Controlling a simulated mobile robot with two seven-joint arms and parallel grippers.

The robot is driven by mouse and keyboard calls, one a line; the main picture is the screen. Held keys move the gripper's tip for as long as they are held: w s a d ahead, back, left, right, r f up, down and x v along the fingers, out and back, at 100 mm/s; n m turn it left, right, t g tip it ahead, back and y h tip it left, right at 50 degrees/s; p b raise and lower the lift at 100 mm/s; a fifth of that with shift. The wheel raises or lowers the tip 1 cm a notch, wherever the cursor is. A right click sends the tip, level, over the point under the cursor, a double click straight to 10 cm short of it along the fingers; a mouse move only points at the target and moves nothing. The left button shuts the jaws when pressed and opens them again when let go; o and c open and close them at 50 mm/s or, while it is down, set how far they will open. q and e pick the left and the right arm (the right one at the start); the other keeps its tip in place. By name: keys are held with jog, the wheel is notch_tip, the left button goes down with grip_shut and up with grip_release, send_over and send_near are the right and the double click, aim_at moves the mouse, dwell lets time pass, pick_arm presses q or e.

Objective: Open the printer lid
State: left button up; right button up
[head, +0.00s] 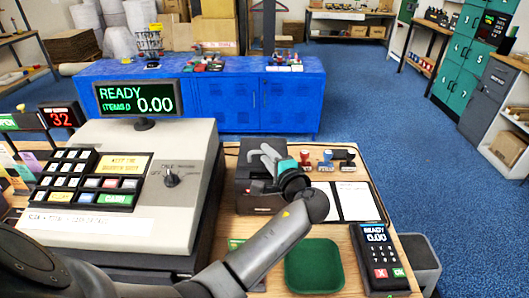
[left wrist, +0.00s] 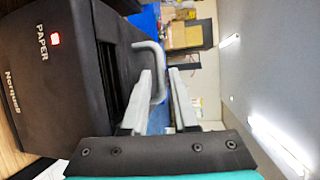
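The printer (head: 247,190) is a black box on the wooden counter, right of the cash register. In the left wrist view its black body (left wrist: 50,85) carries a red-lit PAPER button, and a grey bent handle (left wrist: 160,58) stands out from its lid. The lid looks shut. My left gripper (head: 268,158) is over the printer in the head view. In the left wrist view its two pale fingers (left wrist: 160,100) are apart, with the handle's end at the gap between them. I cannot tell whether they touch it. My right gripper is not in view.
The cash register (head: 150,200) stands close on the left. A green tray (head: 313,266), a card terminal (head: 380,262), an open white booklet (head: 345,200) and several stamps (head: 325,160) lie to the right. A blue cabinet (head: 220,95) stands behind the counter.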

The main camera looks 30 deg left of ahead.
pick_arm(q)
jog(key=shift+x, duration=1.15)
grip_shut()
jog(key=shift+d, duration=0.1)
dwell(0.5)
